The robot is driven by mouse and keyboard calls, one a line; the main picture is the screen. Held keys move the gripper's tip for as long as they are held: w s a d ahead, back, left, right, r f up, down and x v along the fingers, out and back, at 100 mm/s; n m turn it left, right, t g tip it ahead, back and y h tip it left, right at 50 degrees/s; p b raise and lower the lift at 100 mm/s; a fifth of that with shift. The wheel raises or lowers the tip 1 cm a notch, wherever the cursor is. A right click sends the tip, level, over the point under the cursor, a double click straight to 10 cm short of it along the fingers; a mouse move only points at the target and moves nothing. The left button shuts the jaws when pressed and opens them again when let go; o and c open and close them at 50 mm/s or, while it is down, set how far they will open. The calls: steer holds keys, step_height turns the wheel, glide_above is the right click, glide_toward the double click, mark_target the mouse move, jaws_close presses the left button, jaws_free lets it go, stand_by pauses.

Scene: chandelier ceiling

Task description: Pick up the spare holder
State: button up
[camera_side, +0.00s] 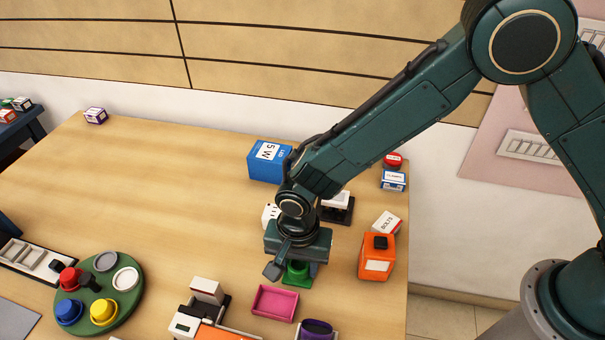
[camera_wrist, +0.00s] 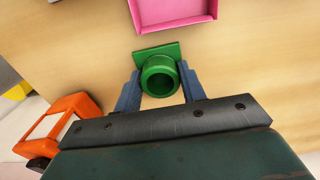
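A green holder, a short round cup on a square base, shows in the wrist view (camera_wrist: 158,66) and stands on the table below my gripper in the side view (camera_side: 297,276). It is the likely spare holder. My gripper (camera_wrist: 160,88) points down with its two blue fingers on either side of the green cup, very close to its walls. I cannot tell whether they press on it. In the side view my gripper (camera_side: 300,268) hides part of the holder.
A pink tray (camera_side: 274,303) lies close to the holder, and a purple ring-shaped piece (camera_side: 317,329) is at the front edge. An orange box (camera_side: 376,260) stands to the right. A blue box (camera_side: 267,164) stands behind. A round green board (camera_side: 130,307) is at left; the middle-left table is clear.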

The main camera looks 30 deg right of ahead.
mark_target(299, 269)
steer(key=shift+c, duration=1.4)
steer(key=shift+r, duration=0.2)
step_height(299, 269, up, 20)
steer(key=shift+f, duration=0.15)
